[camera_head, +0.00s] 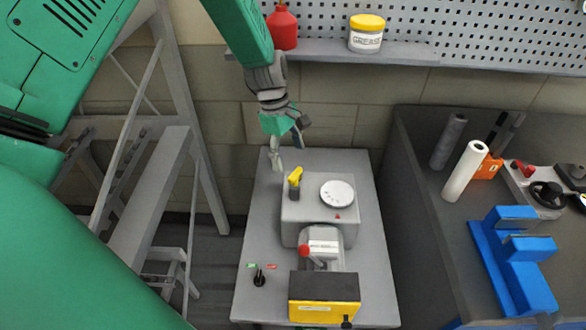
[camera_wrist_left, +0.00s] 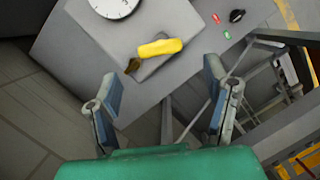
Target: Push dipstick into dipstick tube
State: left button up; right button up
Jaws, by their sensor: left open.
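The dipstick's yellow handle (camera_head: 295,176) stands up from the left side of the grey machine block (camera_head: 318,216). In the left wrist view the yellow handle (camera_wrist_left: 160,47) lies ahead of the fingers, with a dark brown part at its left end. The dipstick tube is not clearly seen; whether the dipstick is fully down in it I cannot tell. My left gripper (camera_head: 276,158) is behind and slightly left of the handle, apart from it. In the left wrist view my left gripper (camera_wrist_left: 165,105) is open and empty, fingers wide apart. My right gripper is not in view.
A round white dial (camera_head: 337,193) sits beside the handle. A red-knobbed lever (camera_head: 304,250) and yellow-black box (camera_head: 324,297) are toward the front. A black switch (camera_head: 259,278) is at front left.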

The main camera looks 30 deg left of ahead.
pick_arm(q)
jog(key=v, duration=0.5)
jog(key=shift+f, duration=0.1)
jog(key=shift+s+f, duration=0.1)
dwell(0.4)
